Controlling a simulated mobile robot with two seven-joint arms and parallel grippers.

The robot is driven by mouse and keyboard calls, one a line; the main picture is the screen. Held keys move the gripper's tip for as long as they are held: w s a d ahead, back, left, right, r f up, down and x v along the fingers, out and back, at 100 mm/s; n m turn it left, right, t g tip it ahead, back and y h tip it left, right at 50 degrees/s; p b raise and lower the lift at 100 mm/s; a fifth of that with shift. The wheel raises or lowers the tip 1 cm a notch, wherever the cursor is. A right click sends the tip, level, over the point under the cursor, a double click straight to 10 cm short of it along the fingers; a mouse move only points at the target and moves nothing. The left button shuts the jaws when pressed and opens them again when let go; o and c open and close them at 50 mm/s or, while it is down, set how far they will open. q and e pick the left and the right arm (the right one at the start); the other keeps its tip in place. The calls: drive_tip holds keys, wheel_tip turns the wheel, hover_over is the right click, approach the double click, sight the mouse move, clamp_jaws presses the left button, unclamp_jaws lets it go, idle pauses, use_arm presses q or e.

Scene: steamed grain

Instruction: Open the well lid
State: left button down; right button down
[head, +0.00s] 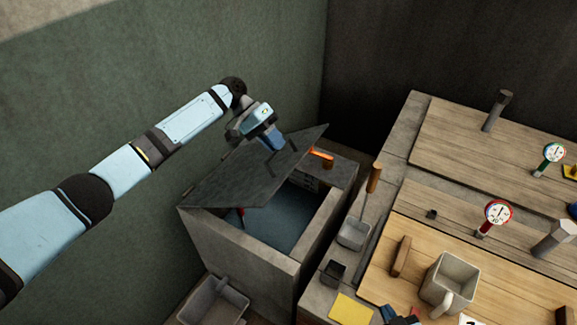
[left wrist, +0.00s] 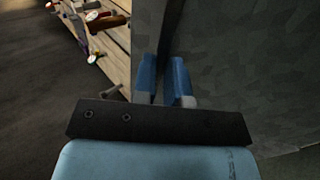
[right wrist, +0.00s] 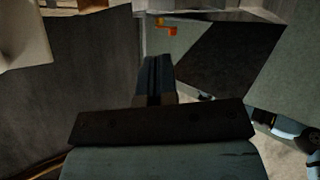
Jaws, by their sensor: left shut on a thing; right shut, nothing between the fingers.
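The well lid (head: 235,180) is a dark grey slab, tilted up over a square stone well (head: 245,240). Its near side is raised enough to show the dark bluish inside (head: 285,215). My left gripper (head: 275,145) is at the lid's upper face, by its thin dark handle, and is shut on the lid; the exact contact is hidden. Its blue fingers show against a grey surface in the left wrist view (left wrist: 165,80). My right gripper (right wrist: 153,80) is shut and empty; the dark lid (right wrist: 225,55) shows beyond it in the right wrist view.
An orange-handled thing (head: 322,157) lies on the well's far rim. A small red thing (head: 240,212) shows inside the opening. The worktop (head: 470,140) at right holds a mug (head: 450,280), gauges and boards. A grey container (head: 213,300) stands in front of the well. A green wall is behind.

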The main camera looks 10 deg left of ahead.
drive_tip(key=w+a+r+n+t+y, duration=0.2)
drive_tip(key=w+r+n+t, duration=0.1)
drive_tip(key=w+n, duration=0.4)
drive_tip(key=m+g+y, duration=0.8)
drive_tip(key=m+y, duration=0.5)
drive_tip(key=m, duration=2.2)
approach(282, 177)
wheel_tip(282, 177, down, 3)
drive_tip(key=w+a, duration=0.2)
drive_tip(key=a, duration=0.1)
drive_tip(key=a+r, duration=0.2)
drive_tip(key=shift+w+r, duration=0.3)
drive_tip(key=shift+r, duration=0.05)
drive_tip(key=shift+w+a+r, duration=0.1)
drive_tip(key=shift+a+r, duration=0.1)
drive_tip(key=shift+r, duration=0.15)
